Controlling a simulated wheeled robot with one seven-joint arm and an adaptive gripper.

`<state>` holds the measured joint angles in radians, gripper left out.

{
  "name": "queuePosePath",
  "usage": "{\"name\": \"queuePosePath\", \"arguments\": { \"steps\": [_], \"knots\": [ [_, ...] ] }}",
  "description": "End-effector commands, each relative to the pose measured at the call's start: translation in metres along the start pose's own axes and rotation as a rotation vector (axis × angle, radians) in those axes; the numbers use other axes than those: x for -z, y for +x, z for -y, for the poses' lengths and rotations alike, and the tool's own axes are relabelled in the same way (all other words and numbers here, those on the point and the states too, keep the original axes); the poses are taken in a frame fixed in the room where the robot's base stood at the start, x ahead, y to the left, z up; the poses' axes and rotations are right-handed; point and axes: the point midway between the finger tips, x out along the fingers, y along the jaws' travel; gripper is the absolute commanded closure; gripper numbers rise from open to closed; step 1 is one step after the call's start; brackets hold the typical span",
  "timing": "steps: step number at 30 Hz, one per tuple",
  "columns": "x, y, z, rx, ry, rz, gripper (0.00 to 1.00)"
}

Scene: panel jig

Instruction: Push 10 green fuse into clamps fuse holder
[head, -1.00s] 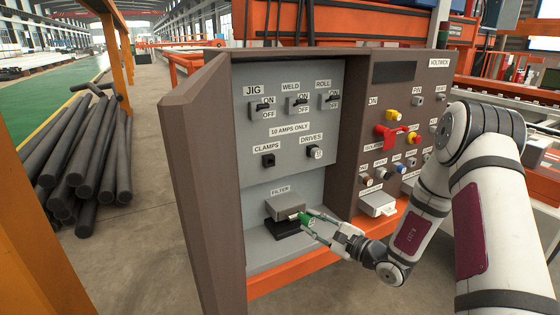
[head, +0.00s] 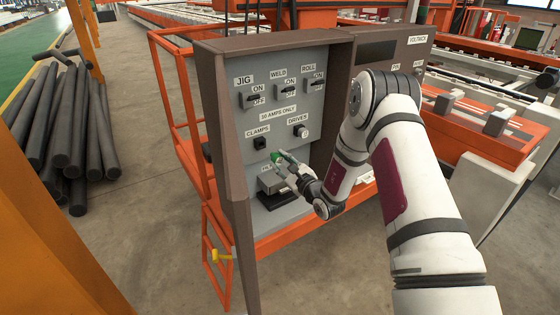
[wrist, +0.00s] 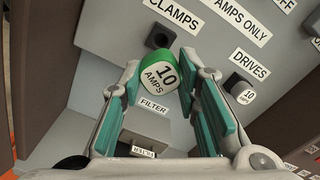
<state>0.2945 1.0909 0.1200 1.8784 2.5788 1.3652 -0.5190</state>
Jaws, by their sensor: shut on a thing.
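The green fuse, labelled "10 AMPS", shows in the wrist view (wrist: 163,74) and small in the head view (head: 275,156). My gripper (head: 282,158) is shut on it; in the wrist view its teal-padded fingers (wrist: 168,88) hold the fuse at their tips, label facing the camera. The clamps holder, a dark square socket under the CLAMPS label, is empty (head: 260,143). In the wrist view it sits just above the fuse (wrist: 160,36). In the head view the fuse is below and right of it. I cannot tell the gap between fuse and panel.
The drives holder (head: 300,131) to the right carries a white-faced 10 fuse (wrist: 240,90). The grey filter box (wrist: 146,128) juts out below the fuse. The open cabinet door (head: 228,170) stands at the left. Switches (head: 252,100) line the panel's top.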

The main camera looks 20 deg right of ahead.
Motion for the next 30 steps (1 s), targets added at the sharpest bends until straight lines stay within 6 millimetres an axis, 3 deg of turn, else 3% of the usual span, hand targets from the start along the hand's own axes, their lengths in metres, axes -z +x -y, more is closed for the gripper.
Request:
{"name": "queuePosePath", "arguments": {
  "steps": [8,21,30],
  "knots": [
    [0.0,0.004,0.0,0.0,0.001,0.003,1.0],
    [0.001,0.041,0.0,0.0,0.0,0.003,1.0],
    [0.0,0.056,0.0,-0.001,0.001,0.002,1.0]
  ]
}}
